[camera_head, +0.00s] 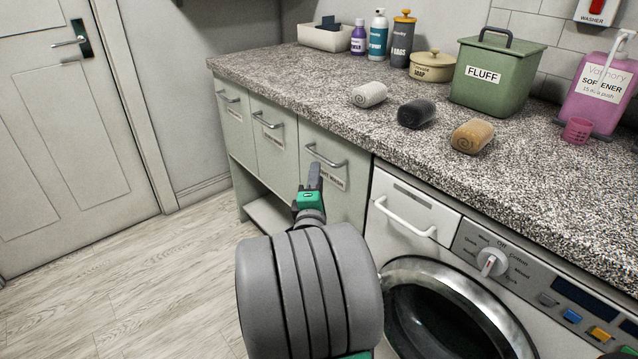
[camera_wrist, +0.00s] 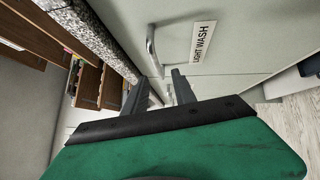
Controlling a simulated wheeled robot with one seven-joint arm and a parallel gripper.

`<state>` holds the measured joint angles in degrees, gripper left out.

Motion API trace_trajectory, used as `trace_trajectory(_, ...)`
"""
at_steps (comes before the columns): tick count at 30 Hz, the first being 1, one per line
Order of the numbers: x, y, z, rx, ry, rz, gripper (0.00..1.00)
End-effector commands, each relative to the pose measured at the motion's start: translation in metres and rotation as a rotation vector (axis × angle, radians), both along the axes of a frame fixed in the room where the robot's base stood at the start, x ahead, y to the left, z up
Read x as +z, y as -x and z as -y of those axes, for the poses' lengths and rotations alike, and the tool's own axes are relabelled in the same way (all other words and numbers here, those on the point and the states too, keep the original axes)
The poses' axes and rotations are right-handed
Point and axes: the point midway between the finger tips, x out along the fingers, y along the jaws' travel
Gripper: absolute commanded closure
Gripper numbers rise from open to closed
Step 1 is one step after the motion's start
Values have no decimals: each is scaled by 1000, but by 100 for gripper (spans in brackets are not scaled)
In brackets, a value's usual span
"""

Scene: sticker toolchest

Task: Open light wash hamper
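The light wash hamper (camera_head: 346,205) is the pale green front beside the washing machine, and it is shut. Its grey bar handle (camera_head: 325,157) sits near the top, with a label partly hidden by my gripper in the head view. My gripper (camera_head: 315,172) is in front of this hamper, just below the handle. I cannot tell whether a finger touches the handle.
Two similar fronts with handles (camera_head: 267,121) (camera_head: 228,97) are to the left. The washing machine (camera_head: 412,205) is on the right, and the speckled counter (camera_head: 300,75) lies above, with rolled towels (camera_head: 370,94) and bottles. Open floor (camera_head: 150,285) lies at left.

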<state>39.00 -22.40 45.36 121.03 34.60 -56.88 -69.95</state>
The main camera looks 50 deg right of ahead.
Motion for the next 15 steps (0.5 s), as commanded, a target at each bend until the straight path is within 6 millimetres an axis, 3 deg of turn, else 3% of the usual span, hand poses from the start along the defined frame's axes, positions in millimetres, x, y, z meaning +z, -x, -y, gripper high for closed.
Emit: trace_trajectory(15, 13, -39, 63, -2, 12, -2, 68)
